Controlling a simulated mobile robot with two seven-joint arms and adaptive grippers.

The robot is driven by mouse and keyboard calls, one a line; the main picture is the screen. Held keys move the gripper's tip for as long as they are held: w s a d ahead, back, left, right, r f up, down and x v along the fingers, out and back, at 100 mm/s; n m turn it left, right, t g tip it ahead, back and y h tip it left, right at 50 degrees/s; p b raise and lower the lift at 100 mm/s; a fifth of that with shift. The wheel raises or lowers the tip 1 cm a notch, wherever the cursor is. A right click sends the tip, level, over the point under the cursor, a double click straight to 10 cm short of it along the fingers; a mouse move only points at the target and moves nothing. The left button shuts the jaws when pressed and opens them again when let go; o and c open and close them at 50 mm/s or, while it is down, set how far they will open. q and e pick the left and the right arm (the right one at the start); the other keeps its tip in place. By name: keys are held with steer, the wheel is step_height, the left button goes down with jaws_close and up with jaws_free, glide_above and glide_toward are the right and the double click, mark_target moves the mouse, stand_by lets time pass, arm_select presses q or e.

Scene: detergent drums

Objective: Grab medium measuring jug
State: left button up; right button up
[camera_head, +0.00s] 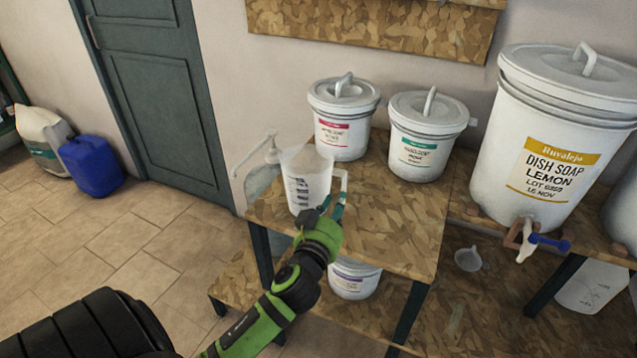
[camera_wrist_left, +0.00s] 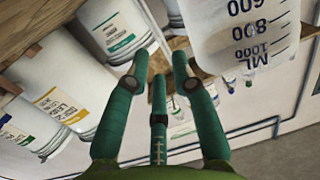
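The measuring jug (camera_head: 305,180) is translucent white with dark graduation marks and a pale handle at its right side. It stands upright on the front left of the wooden table. My left gripper (camera_head: 334,206) is at the handle, on the near right of the jug. In the left wrist view the jug (camera_wrist_left: 245,35) fills the upper right, with marks up to 1000 ML. There the green fingers of my left gripper (camera_wrist_left: 158,72) stand apart, with a pale strip, seemingly the handle, between and beyond their tips. No firm grip on it shows. My right gripper is not in view.
A large dish soap drum (camera_head: 545,150) with a tap stands right. A small cup-like vessel (camera_head: 468,259) sits lower.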

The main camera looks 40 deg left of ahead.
mark_target(345, 182)
arm_select(q)
steer(key=shift+t, duration=0.4)
steer(key=p+x, duration=0.1)
steer(key=x, duration=0.2)
steer(key=r+x, duration=0.1)
steer(key=x, duration=0.2)
steer(key=shift+w+r+p, duration=0.25)
steer(key=shift+w+p, duration=0.1)
steer(key=shift+w+a+f, duration=0.15)
steer(key=shift+w+f, duration=0.05)
steer(key=shift+w, duration=0.35)
steer(key=shift+s, duration=0.1)
jaws_close()
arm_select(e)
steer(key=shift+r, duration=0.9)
